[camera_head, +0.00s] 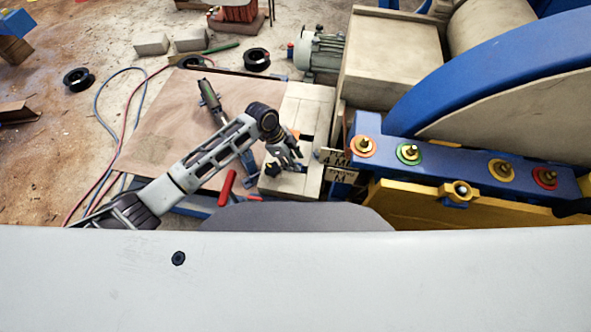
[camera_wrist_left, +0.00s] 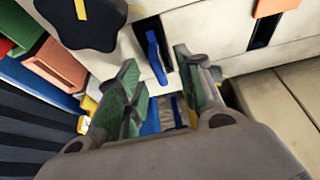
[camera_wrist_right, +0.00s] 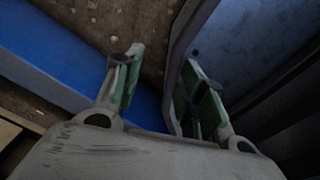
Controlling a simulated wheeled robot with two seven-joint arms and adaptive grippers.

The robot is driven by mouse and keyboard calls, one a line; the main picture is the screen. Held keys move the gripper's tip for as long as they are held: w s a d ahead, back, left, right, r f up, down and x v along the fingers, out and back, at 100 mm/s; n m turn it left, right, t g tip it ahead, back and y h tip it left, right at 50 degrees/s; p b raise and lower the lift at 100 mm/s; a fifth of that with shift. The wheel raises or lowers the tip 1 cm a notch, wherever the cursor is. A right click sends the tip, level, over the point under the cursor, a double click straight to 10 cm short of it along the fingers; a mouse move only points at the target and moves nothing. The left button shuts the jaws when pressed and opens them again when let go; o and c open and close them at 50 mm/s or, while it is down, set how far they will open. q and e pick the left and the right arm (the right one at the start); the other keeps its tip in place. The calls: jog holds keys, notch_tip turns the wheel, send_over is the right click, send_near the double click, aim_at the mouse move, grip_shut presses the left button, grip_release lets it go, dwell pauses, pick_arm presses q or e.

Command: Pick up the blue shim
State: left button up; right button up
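In the left wrist view a thin blue shim (camera_wrist_left: 157,56) stands in a narrow dark slot of a pale block. My left gripper (camera_wrist_left: 156,62) is open, with one green-padded finger on each side of the shim's line. Nothing is visibly gripped, and I cannot tell whether a finger touches the shim. In the head view my left gripper (camera_head: 287,152) is over the pale block (camera_head: 308,108) beside the crusher, and the shim cannot be made out. My right gripper (camera_wrist_right: 163,56) is open and empty, near a blue beam and a brown speckled surface; it is not in the head view.
A black knob (camera_wrist_left: 85,22) sits close to the left gripper. An orange piece (camera_wrist_left: 277,6) stands in another slot. A blue beam with coloured washers (camera_head: 480,165) lies to the right. A red-handled tool (camera_head: 227,187) is near the board (camera_head: 165,125). A motor (camera_head: 318,50) stands behind.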

pick_arm(q)
jog(key=shift+d+f, duration=0.25)
jog(key=shift+f, duration=0.25)
jog(key=shift+s+d+f, duration=0.1)
jog(key=shift+d+f, duration=0.05)
jog(key=shift+f, duration=0.35)
pick_arm(e)
jog(key=shift+w+a, duration=0.15)
jog(key=shift+w, duration=0.85)
pick_arm(q)
jog(key=shift+c, duration=0.3)
jog(key=c, duration=0.7)
grip_shut()
pick_arm(e)
jog(key=shift+s, duration=0.95)
